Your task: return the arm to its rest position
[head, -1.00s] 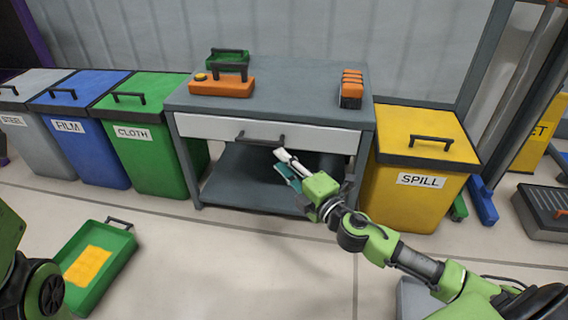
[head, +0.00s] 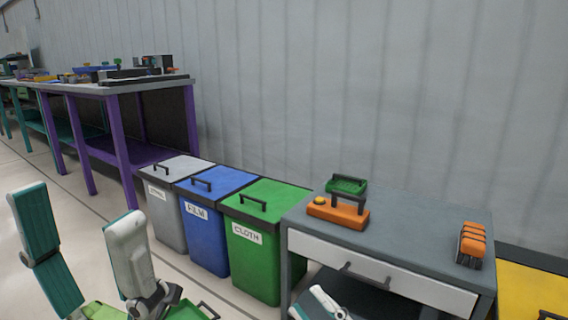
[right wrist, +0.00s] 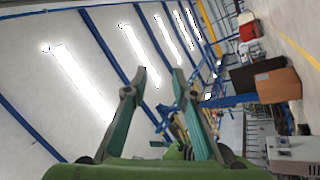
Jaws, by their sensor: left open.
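My left gripper (head: 77,205) is at the bottom left of the head view, raised with its teal and white fingers spread wide and nothing between them. My right gripper (head: 322,303) shows only in part at the bottom edge, in front of the grey workbench (head: 410,212) and below its drawer handle (head: 362,273). In the right wrist view my right gripper (right wrist: 158,80) has its two fingers apart, with nothing between them, against the ceiling lights. Most of the right arm is out of the head view.
Grey, blue and green bins (head: 268,192) stand left of the workbench, and a yellow bin (head: 520,290) stands right. The drawer (head: 400,285) looks shut. An orange device (head: 338,212) and orange blocks (head: 472,243) are on top. A purple-legged table (head: 140,85) stands further left.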

